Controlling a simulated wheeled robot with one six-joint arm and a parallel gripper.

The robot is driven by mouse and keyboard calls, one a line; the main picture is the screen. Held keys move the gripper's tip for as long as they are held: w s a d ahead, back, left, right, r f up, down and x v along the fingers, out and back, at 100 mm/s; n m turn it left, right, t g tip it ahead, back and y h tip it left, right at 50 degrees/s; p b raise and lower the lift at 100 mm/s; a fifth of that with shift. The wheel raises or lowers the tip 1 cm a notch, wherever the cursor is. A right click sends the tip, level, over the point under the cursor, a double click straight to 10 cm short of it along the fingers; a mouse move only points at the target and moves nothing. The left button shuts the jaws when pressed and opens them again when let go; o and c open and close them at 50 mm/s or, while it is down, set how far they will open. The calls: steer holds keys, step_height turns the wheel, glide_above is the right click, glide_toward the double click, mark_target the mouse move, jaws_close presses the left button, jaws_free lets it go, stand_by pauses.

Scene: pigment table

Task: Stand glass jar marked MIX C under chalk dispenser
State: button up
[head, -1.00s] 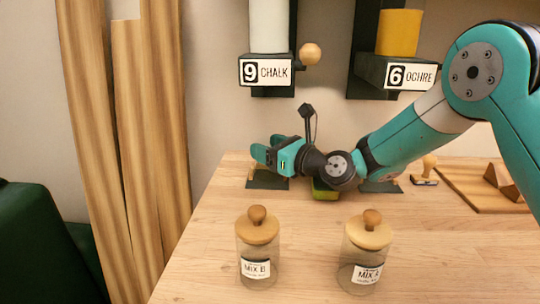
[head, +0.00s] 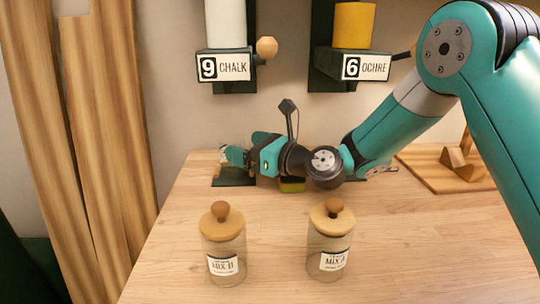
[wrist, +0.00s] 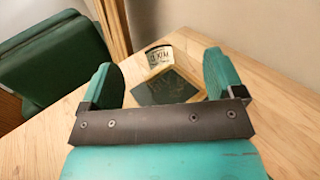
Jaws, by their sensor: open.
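The chalk dispenser (head: 225,68), marked 9, hangs on the wall at upper left in the head view. Below it a dark pad (head: 234,178) lies on the table; a dark pad also shows in the wrist view (wrist: 165,90). My gripper (head: 240,155) is low over this pad. In the wrist view my gripper (wrist: 163,80) is open, with a labelled object (wrist: 159,54), apparently the MIX jar, ahead between its fingers and apart from them. Its label is reversed or upside down, so I cannot read its letter surely. In the head view my gripper mostly hides it.
A jar that seems marked MIX B (head: 223,250) and the MIX A jar (head: 329,245) stand at the front. The ochre dispenser (head: 352,62) hangs to the right. A wooden board (head: 440,170) lies at the right. The table's middle is clear.

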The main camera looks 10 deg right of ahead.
steer(key=b+v, duration=0.1)
steer(key=v, duration=0.6)
steer(key=shift+s+d, duration=0.25)
stand_by(0.9)
